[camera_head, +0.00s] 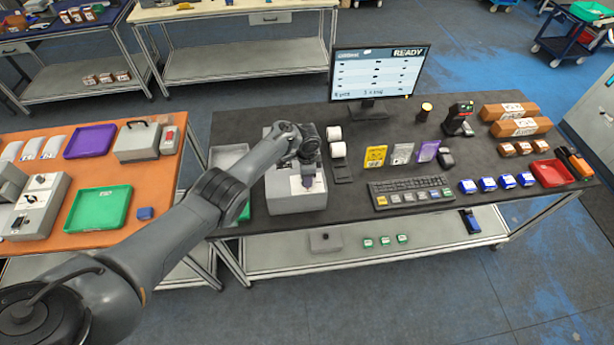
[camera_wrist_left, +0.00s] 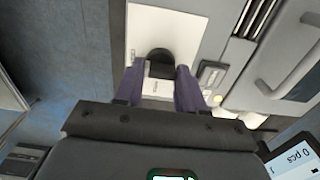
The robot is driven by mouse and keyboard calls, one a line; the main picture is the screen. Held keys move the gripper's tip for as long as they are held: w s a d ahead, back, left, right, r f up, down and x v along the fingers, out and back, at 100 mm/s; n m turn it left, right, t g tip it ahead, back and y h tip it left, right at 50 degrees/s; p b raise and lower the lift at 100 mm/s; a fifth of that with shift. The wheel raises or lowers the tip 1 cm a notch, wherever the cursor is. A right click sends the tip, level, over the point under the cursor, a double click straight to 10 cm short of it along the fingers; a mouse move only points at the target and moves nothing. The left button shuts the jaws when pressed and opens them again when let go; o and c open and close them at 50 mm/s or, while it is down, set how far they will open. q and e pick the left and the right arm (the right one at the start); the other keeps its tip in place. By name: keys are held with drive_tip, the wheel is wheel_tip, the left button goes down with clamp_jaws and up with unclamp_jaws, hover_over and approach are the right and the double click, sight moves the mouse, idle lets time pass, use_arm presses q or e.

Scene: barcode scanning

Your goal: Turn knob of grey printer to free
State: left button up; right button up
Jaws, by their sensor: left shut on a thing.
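The grey printer (camera_head: 285,199) stands at the left end of the black table, with a white panel (camera_head: 299,185) on its front. My left gripper (camera_head: 308,183) reaches down to that panel and hides most of the knob in the head view. In the left wrist view, the black knob (camera_wrist_left: 160,62) sits on the white panel (camera_wrist_left: 185,25) between the two purple fingers of my left gripper (camera_wrist_left: 161,85). The gripper is shut on the knob. The lettering on the panel is too small to read. My right gripper is not in view.
A monitor (camera_head: 376,75) reading READY stands behind the printer to the right. An orange table (camera_head: 120,190) stands further left.

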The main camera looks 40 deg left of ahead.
use_arm(q)
drive_tip(key=o, duration=1)
drive_tip(key=shift+o, duration=0.2)
drive_tip(key=shift+r, duration=0.6)
wheel_tip(320, 180, up, 10)
drive_tip(key=p, duration=0.3)
drive_tip(key=shift+f, duration=0.15)
drive_tip(key=shift+f, duration=0.1)
